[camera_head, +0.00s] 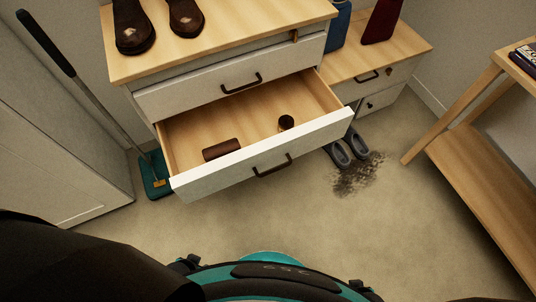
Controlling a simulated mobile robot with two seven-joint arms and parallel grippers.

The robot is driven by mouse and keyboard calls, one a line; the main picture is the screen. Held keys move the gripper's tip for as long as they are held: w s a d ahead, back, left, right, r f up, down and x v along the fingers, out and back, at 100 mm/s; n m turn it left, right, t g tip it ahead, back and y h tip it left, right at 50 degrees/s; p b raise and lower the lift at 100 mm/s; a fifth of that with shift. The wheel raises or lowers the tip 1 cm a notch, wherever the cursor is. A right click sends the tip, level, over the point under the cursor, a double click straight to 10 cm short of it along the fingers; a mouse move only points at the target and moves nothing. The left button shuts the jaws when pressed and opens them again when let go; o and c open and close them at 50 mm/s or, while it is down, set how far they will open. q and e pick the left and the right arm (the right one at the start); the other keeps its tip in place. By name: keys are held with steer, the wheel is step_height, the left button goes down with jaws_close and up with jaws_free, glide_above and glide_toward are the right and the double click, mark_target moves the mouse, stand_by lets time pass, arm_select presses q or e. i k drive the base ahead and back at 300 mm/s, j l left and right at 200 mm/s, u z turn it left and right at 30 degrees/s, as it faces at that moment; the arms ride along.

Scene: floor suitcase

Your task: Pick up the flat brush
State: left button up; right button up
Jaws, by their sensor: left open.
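A reddish-brown block (221,149), which looks like the flat brush, lies in the open drawer (262,160) near its front left. Its bristles cannot be made out. A small dark round tin (286,122) stands in the same drawer, to the right of the block and apart from it. A black part of my left arm fills the lower left corner. No fingers of either gripper can be made out, and nothing of mine touches the block.
A shut drawer (228,86) is above the open one, with brown shoes (133,26) on the cabinet top. Grey clogs (347,148) lie by a dark dirt patch (358,174). The floor before the drawer is clear.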

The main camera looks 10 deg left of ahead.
mark_target(209, 153)
steer(key=u, duration=0.9)
